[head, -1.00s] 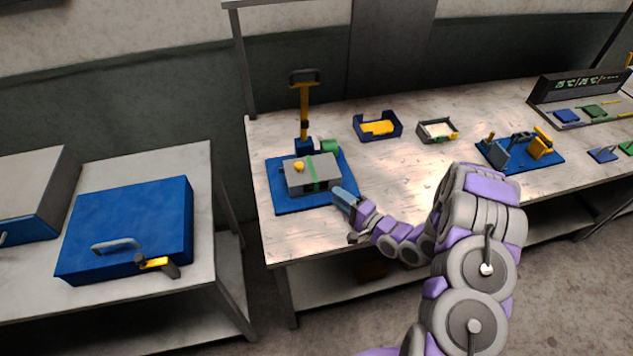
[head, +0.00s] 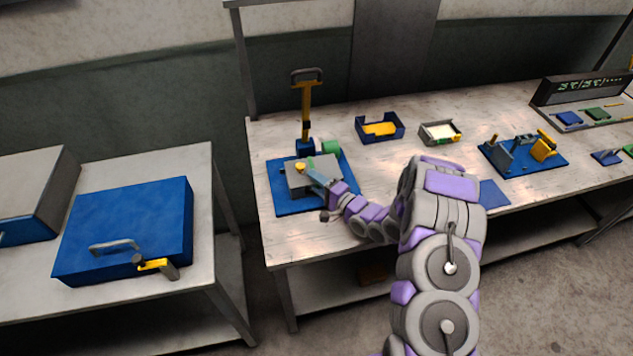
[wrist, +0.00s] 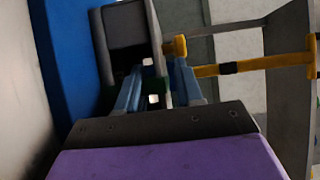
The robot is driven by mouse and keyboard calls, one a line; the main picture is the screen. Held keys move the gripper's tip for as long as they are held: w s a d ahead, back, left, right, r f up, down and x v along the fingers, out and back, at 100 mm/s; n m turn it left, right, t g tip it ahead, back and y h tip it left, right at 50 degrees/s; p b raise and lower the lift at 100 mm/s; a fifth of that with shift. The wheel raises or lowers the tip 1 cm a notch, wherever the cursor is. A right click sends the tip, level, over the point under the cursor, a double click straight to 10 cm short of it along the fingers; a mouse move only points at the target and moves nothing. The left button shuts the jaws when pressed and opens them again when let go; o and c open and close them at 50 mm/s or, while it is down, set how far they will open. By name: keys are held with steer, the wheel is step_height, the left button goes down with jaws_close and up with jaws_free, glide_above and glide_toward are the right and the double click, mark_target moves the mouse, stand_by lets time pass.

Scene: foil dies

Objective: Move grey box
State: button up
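The grey box (head: 296,183) with a yellow knob (head: 300,167) on top lies on a blue base plate (head: 290,206) on the workbench. My gripper (head: 316,175) is over the right part of the box and hides some of its top and green band. In the wrist view the two light-blue fingers of my gripper (wrist: 157,82) stand apart, with a bit of green between them. The box (wrist: 128,30) shows past the left finger, and the yellow knob (wrist: 175,46) is near the right fingertip. I cannot tell whether the fingers touch the box.
A yellow lever post (head: 306,105) rises behind the box, with a green cylinder (head: 331,146) beside it. Blue (head: 367,137) and grey (head: 442,141) trays and a blue fixture (head: 540,164) stand to the right. A separate table with a blue case (head: 130,225) is at left.

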steer(key=shift+c, duration=0.4)
jaws_close()
steer(key=shift+s, duration=0.1)
